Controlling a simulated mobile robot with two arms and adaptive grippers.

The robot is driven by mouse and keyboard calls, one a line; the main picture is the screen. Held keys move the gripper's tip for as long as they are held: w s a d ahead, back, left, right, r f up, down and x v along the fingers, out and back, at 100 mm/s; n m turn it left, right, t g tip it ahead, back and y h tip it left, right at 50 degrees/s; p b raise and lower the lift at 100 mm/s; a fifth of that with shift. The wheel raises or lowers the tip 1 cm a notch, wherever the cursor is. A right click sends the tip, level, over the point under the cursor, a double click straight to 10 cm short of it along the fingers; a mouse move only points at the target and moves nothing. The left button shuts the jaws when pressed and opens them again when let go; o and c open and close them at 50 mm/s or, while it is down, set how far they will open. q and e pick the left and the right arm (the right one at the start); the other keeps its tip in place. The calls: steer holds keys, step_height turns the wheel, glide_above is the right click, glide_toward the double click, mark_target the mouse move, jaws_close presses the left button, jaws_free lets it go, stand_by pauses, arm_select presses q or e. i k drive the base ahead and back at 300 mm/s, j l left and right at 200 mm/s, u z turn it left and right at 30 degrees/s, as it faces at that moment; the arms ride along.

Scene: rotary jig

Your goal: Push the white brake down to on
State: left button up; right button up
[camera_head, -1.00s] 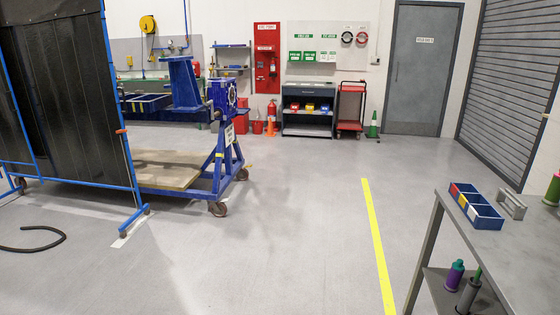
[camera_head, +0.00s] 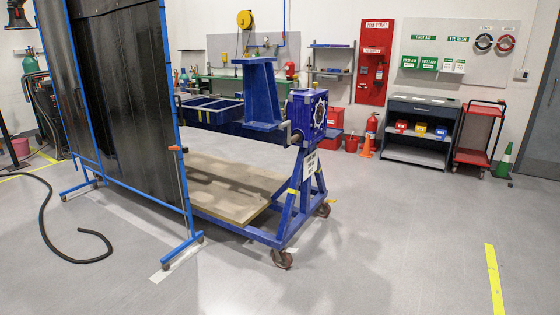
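The blue rotary jig (camera_head: 288,210) stands on casters in the middle of the view, some way off across the floor. Its gearbox head (camera_head: 307,113) has a round dark faceplate, and a blue bracket (camera_head: 261,95) rises beside it. A small grey crank-like part (camera_head: 292,136) sits on the near side of the head. A white label plate (camera_head: 311,163) hangs below the head. I cannot make out the white brake or its position at this distance. Neither of my grippers is in view.
A dark welding screen (camera_head: 125,100) on a blue wheeled frame stands left of the jig. A wooden platform (camera_head: 235,187) lies on the jig's base. A black hose (camera_head: 85,255) lies on the floor at left. Open floor with a yellow line (camera_head: 493,278) lies to the right.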

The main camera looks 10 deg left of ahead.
mark_target(293, 251)
steer(key=i+l+z, duration=0.1)
steer(key=i+z, duration=0.15)
steer(key=i, duration=0.5)
steer(key=i+z, duration=0.25)
steer(key=i, duration=0.55)
steer(key=i+j+z, duration=0.25)
steer(key=i, duration=2.9)
steer(key=i+u, duration=0.15)
steer(key=i, duration=2.2)
steer(key=i+j+u, duration=0.15)
steer(key=i+u, duration=1.1)
steer(key=i+l+u, duration=0.25)
steer(key=u, duration=0.15)
steer(key=i+j+u, duration=0.25)
steer(key=i+u, duration=0.2)
steer(key=i, duration=0.15)
steer(key=i+j+u, duration=0.1)
steer(key=i+u, duration=0.35)
steer(key=i, duration=0.15)
steer(key=i+l+u, duration=0.15)
steer(key=i+u, duration=0.25)
steer(key=i, duration=0.2)
steer(key=i+l+u, duration=0.15)
steer(key=i+u, duration=0.15)
steer(key=i, duration=0.2)
steer(key=i+l+u, duration=0.3)
steer(key=i, duration=0.15)
steer(key=i+l+u, duration=0.3)
steer(key=i, duration=0.15)
